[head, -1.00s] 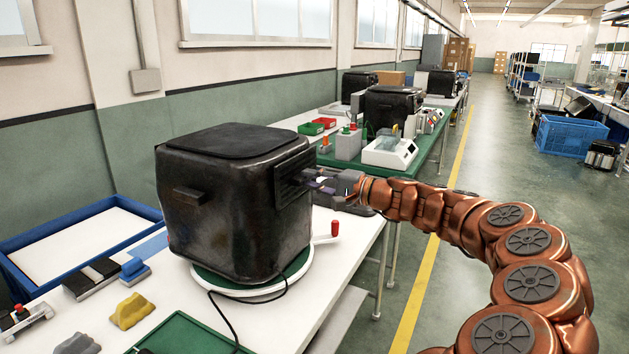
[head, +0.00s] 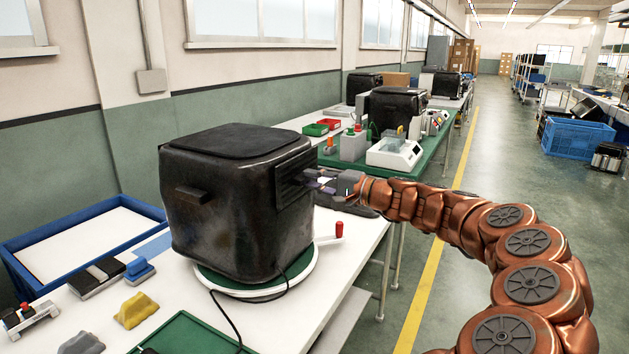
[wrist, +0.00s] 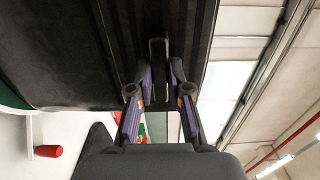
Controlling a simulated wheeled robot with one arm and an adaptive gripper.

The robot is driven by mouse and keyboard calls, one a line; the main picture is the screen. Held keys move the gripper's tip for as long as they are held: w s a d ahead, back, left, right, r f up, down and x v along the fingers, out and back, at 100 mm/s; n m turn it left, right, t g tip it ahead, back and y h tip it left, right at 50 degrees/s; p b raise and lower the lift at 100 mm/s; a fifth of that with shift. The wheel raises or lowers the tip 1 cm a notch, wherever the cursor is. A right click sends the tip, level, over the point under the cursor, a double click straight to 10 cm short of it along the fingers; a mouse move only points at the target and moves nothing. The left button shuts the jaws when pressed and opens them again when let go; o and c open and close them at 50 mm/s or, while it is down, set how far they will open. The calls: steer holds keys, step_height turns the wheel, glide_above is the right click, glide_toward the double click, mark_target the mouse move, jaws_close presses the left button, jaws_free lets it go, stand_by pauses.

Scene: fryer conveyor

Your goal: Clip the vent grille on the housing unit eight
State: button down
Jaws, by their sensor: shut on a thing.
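The black fryer housing (head: 225,215) stands upright on a round green and white turntable (head: 250,292) on the white bench. The dark slatted vent grille (head: 293,178) is at the housing's right-hand face; I cannot tell whether it is fully seated. My gripper (head: 318,184) is at the grille's outer side. In the wrist view, my gripper (wrist: 159,78) has its purple-padded fingers closed around a narrow dark tab in front of the ribbed grille (wrist: 190,22). The fingers partly hide the tab and the grille's middle.
A red-knobbed lever (head: 338,230) sticks out from the turntable, below my gripper. A blue tray (head: 85,225), small blocks and a green tray (head: 185,335) lie on the bench. The aisle at right is clear.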

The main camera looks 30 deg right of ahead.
steer(key=shift+b+v, duration=0.3)
steer(key=shift+v, duration=0.45)
stand_by(0.5)
steer(key=shift+w+a, duration=0.2)
steer(key=shift+w, duration=0.1)
stand_by(0.7)
steer(key=shift+b, duration=0.6)
stand_by(0.7)
steer(key=shift+x, duration=1.05)
stand_by(1.4)
steer(key=shift+v, duration=0.75)
stand_by(0.6)
steer(key=shift+w+a+b, duration=0.1)
steer(key=shift+a+b, duration=0.05)
steer(key=shift+b, duration=0.2)
stand_by(0.3)
